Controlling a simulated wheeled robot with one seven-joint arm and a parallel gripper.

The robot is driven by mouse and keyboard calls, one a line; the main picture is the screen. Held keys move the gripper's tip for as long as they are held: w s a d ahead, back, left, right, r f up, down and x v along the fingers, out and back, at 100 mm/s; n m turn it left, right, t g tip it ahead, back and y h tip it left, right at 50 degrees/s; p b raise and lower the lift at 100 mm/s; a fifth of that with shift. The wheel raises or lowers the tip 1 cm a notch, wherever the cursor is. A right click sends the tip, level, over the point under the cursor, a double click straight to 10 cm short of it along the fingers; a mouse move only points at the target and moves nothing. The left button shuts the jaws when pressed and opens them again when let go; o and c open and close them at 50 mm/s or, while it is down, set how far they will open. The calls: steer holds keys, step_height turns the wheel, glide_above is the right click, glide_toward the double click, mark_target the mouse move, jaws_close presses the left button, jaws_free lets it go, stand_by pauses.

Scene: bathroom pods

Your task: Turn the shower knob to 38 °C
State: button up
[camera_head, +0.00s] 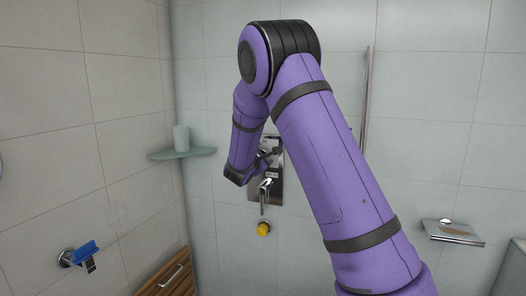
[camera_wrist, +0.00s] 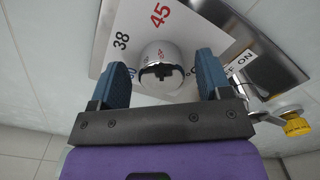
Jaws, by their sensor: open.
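The shower knob (camera_wrist: 160,58) is a round chrome knob with a dark marking on its front. It sits on a white dial (camera_wrist: 195,30) showing a black 38 and a red 45; a blue marking is partly hidden behind the left finger. My gripper (camera_wrist: 163,65) is open, with one blue-padded finger on each side of the knob. I cannot tell whether either pad touches it. In the head view the metal shower panel (camera_head: 278,188) shows on the back wall, partly behind my arm. My gripper is mostly hidden there, and the knob cannot be made out.
An ON marking and a chrome fitting with a yellow cap (camera_wrist: 295,122) lie right of the gripper; the yellow cap (camera_head: 263,229) hangs below the panel. A corner shelf (camera_head: 182,153) holds a cup (camera_head: 181,137). A vertical rail (camera_head: 366,100) is at right.

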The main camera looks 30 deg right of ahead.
steer(key=shift+c, duration=0.2)
steer(key=c, duration=0.9)
steer(key=shift+n, duration=0.3)
steer(key=n, duration=1.1)
steer(key=shift+f, duration=0.1)
steer(key=shift+n, duration=0.3)
